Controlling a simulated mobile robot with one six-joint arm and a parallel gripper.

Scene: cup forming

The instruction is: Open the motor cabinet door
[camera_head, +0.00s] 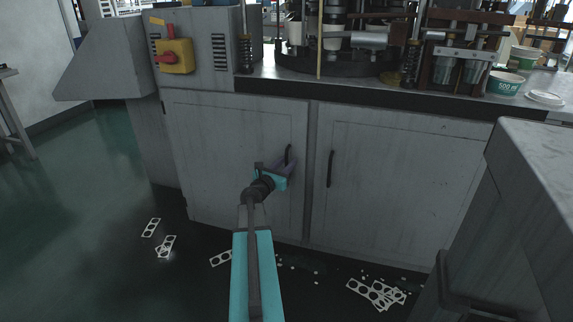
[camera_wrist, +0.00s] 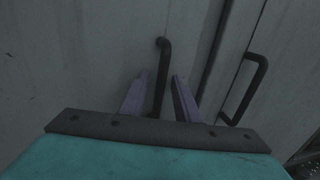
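The grey motor cabinet has a left door (camera_head: 230,150) and a right door (camera_head: 395,185), both closed. The left door's black bar handle (camera_head: 289,153) is near its right edge, and it also shows in the wrist view (camera_wrist: 162,72). My gripper (camera_head: 285,165) is at this handle. In the wrist view its two purple fingers (camera_wrist: 160,88) are apart, and the handle stands between them with a gap on each side. The handle's lower end is partly hidden by the gripper body. The right door's handle (camera_head: 330,168) also shows in the wrist view (camera_wrist: 250,90).
A yellow switch box with a red knob (camera_head: 174,56) is on the housing above left. Cups and machine parts stand on the cabinet's top. Punched white scraps (camera_head: 375,292) lie on the floor. A grey block (camera_head: 535,190) stands at right. The floor at left is mostly clear.

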